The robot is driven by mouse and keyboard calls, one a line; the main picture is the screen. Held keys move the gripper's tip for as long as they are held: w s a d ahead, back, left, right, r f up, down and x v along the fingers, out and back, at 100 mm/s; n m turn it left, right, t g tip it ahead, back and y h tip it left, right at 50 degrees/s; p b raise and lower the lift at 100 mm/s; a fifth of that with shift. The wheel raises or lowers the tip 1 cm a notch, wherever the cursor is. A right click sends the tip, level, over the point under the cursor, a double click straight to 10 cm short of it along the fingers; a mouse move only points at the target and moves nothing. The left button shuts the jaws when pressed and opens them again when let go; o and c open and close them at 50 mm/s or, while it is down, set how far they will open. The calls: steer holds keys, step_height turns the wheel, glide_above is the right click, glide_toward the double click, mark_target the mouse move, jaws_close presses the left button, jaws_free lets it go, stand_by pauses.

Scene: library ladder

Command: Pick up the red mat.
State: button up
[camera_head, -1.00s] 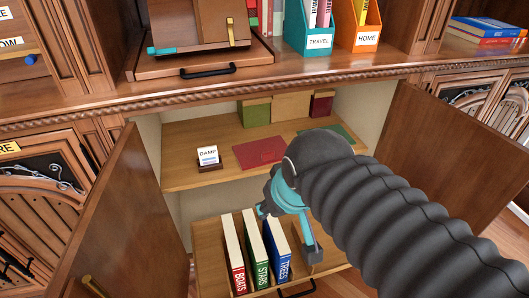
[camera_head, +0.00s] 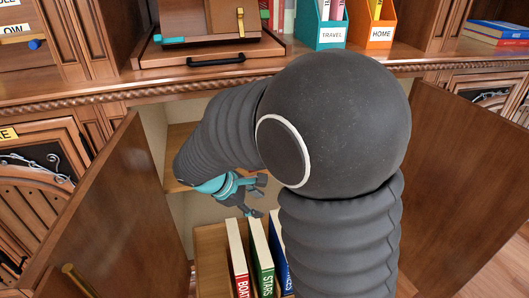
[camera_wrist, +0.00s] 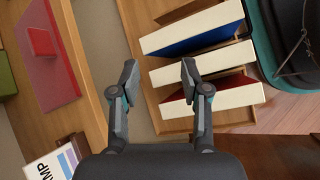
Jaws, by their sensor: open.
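The red mat (camera_wrist: 62,75) shows in the wrist view at the upper left, lying flat on a wooden shelf (camera_wrist: 92,60). A smaller, raised red piece (camera_wrist: 40,42) shows within its outline. In the head view the mat is hidden behind my arm. My gripper (camera_head: 258,197) is open and empty, in front of the shelf and above the upright books. In the wrist view its two fingers (camera_wrist: 157,77) are wide apart. The mat lies to their left, apart from them.
Several books stand upright in a pulled-out tray (camera_head: 210,245), including a red one (camera_head: 239,262) and a green one (camera_head: 262,260). A DAMP card (camera_wrist: 52,160) stands near the mat. Open cabinet doors flank the shelf on the left (camera_head: 115,215) and right (camera_head: 460,170).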

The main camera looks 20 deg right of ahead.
steer(key=w+d+r+n+t+h, duration=0.2)
steer(key=w+r+n+t+h, duration=0.3)
steer(key=w+n, duration=0.55)
steer(key=shift+m+g, duration=0.35)
steer(key=shift+g, duration=0.05)
steer(key=x, duration=0.4)
steer(key=b+x, duration=0.1)
steer(key=x, duration=0.4)
steer(key=r+x, duration=0.1)
steer(key=x, duration=0.3)
steer(key=shift+w+d+b, duration=0.25)
steer(key=shift+w+b, duration=0.1)
steer(key=shift+w, duration=0.15)
jaws_close()
